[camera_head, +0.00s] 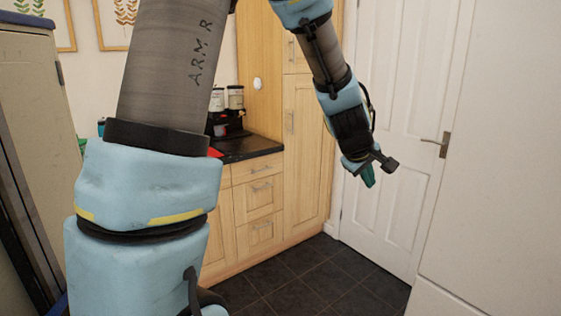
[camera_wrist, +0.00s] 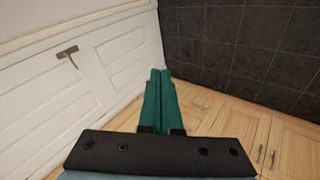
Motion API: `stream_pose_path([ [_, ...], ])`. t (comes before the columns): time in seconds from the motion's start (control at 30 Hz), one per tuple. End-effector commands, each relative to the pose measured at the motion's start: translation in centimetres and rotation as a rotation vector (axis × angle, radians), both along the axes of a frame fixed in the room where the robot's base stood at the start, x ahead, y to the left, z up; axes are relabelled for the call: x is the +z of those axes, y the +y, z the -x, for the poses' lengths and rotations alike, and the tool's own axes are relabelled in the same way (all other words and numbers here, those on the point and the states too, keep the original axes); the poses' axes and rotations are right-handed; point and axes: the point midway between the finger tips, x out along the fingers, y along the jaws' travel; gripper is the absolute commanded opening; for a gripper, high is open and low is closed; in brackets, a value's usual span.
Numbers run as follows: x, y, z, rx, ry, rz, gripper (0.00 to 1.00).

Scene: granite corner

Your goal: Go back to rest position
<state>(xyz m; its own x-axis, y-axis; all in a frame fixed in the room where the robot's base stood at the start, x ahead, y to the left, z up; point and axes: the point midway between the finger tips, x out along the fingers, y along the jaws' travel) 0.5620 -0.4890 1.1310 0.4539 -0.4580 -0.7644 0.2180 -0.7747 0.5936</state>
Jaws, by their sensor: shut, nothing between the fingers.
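My gripper (camera_head: 368,177) hangs from the end of my raised arm, in front of the white door in the head view. It points down and a little to the right. Its two green fingers show side by side in the wrist view (camera_wrist: 160,92). They are shut together with nothing between them. The gripper is in free air and touches nothing that I can see. My arm's large lower links fill the left middle of the head view and hide part of the counter and cabinets.
A white door (camera_head: 392,130) with a metal handle (camera_head: 437,144) stands behind my gripper. Wooden cabinets (camera_head: 262,215) carry a black counter (camera_head: 250,148) with a coffee machine (camera_head: 226,122). A pale cabinet (camera_head: 40,120) stands at left. The dark tiled floor (camera_head: 310,280) in front is clear.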

Motion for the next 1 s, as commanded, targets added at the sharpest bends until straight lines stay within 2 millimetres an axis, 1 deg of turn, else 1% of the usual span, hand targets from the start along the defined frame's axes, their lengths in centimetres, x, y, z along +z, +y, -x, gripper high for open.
stream_pose_path([
  [0.03,-1.0,4.0,-0.4,-0.027,-0.004,-0.076,0.0],
  [0.07,-1.5,6.1,-0.3,-0.052,-0.003,-0.122,0.0],
  [0.1,-2.2,8.9,-0.1,-0.082,0.004,-0.181,0.0],
  [0.13,-2.8,11.1,0.2,-0.107,0.011,-0.224,0.0],
  [0.17,-3.3,13.1,0.7,-0.132,0.02,-0.267,0.0],
  [0.2,-4.0,15.9,1.3,-0.164,0.037,-0.321,0.0],
  [0.27,-4.8,19.8,2.6,-0.212,0.066,-0.394,0.0],
  [0.3,-5.3,22.2,3.6,-0.244,0.087,-0.439,0.0],
  [0.4,-6.4,27.1,6.2,-0.317,0.144,-0.526,0.0],
  [0.43,-6.6,28.2,6.9,-0.334,0.159,-0.545,0.0],
  [0.5,-7.0,30.3,8.4,-0.37,0.191,-0.58,0.0],
  [0.6,-7.3,32.1,9.7,-0.404,0.22,-0.607,0.0],
  [0.63,-7.4,32.3,10.0,-0.41,0.225,-0.613,0.0],
  [1.0,-7.4,32.6,10.2,-0.415,0.23,-0.616,0.0],
])
